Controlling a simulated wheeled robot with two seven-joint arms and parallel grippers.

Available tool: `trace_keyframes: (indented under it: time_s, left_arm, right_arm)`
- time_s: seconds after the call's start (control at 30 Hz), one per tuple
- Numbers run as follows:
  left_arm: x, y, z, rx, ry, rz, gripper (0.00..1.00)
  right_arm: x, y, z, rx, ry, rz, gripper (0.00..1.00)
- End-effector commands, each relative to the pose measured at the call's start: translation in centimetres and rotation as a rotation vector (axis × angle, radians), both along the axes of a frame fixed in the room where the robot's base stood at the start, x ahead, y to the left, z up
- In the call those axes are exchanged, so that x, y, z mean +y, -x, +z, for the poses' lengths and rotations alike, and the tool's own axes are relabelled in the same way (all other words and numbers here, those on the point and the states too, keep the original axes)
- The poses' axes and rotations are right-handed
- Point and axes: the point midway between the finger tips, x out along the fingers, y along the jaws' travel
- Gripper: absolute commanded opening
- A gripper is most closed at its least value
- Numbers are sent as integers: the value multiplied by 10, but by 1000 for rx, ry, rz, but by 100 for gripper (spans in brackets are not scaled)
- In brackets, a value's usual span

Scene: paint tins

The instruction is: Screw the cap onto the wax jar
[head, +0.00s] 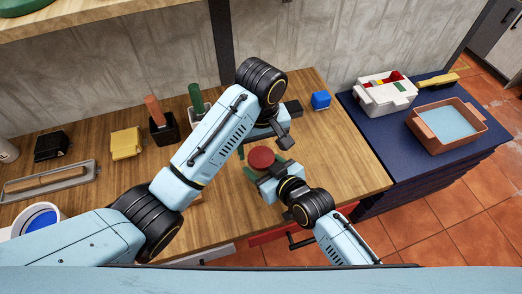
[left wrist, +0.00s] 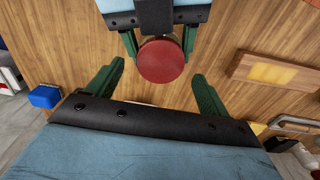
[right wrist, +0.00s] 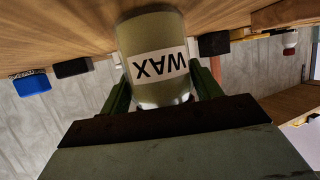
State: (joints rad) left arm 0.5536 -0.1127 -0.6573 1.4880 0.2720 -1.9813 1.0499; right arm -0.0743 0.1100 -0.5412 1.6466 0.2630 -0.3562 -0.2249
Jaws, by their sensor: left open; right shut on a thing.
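The wax jar (right wrist: 155,45) stands on the wooden table, with its WAX label upside down in the right wrist view. My right gripper (right wrist: 163,90) is shut on the jar, one green finger on each side. The round red cap (head: 262,158) is at the top of the jar; it also shows in the left wrist view (left wrist: 160,61). I cannot tell whether its thread is engaged. My left gripper (left wrist: 158,78) is open above the cap, its fingers apart on either side and not touching it. The cap is hidden in the right wrist view.
A blue block (head: 320,100) sits right of my left wrist. A navy cabinet (head: 372,140) stands right.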

Motion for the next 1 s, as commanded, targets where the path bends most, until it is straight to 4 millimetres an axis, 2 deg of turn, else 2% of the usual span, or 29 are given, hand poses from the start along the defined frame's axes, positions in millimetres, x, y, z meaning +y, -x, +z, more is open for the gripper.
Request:
trace_keyframes:
  time_s: [0.2, 0.3, 0.67, 1.0]
  left_arm:
    - [2, 1, -24, 5, -6, 1, 80]
    - [2, 1, -29, 4, -5, 1, 80]
    - [1, 1, -32, 3, -4, 1, 79]
    - [1, 1, -32, 3, -4, 1, 35]
  right_arm:
    - [0, 0, 0, 0, 0, 0, 0]
    - [0, 0, 0, 0, 0, 0, 0]
    - [0, 0, 0, 0, 0, 0, 0]
    - [0, 0, 0, 0, 0, 0, 0]
